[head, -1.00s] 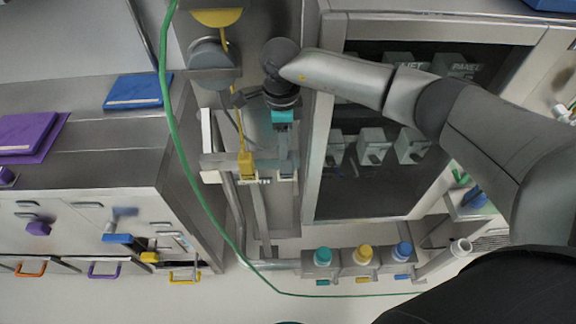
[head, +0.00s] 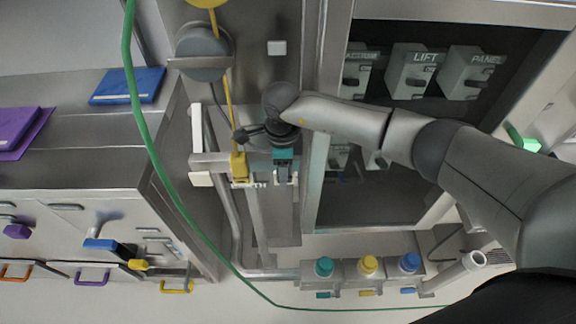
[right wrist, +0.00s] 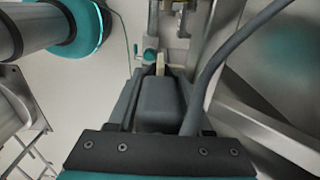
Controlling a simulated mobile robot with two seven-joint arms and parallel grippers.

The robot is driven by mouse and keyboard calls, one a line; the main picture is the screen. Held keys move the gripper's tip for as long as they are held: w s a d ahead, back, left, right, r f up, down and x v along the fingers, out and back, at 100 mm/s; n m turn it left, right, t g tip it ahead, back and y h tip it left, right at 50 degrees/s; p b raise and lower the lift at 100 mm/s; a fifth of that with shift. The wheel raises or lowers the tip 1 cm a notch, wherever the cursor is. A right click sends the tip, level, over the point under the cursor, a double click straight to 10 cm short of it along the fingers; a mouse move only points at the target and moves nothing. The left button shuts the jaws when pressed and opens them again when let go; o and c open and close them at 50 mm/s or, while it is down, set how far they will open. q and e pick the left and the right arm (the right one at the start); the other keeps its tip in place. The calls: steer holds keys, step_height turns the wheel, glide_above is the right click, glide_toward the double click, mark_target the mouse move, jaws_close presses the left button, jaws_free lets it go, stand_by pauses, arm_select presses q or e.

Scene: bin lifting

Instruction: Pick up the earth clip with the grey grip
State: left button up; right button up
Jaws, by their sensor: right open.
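My right gripper (head: 283,172) is open at the right end of the short metal rail (head: 210,162), where a grey clip hung earlier. The grey clip is now mostly hidden behind the gripper in the head view, and I cannot tell whether the fingers touch it. A clip with a yellow grip (head: 239,166) hangs on the same rail just to the left, with a yellow cord running up from it. In the right wrist view the gripper (right wrist: 160,65) points up the picture toward small metal parts. My left gripper is not in view.
A green cable (head: 160,170) loops down past the left of the rail. An open cabinet (head: 365,205) with grey switch blocks (head: 410,72) stands right of the gripper. Teal, yellow and blue knobs (head: 368,266) sit below. A drawer unit (head: 90,180) is at left.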

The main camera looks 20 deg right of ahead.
steer(key=shift+r, duration=0.1)
jaws_close()
stand_by(0.5)
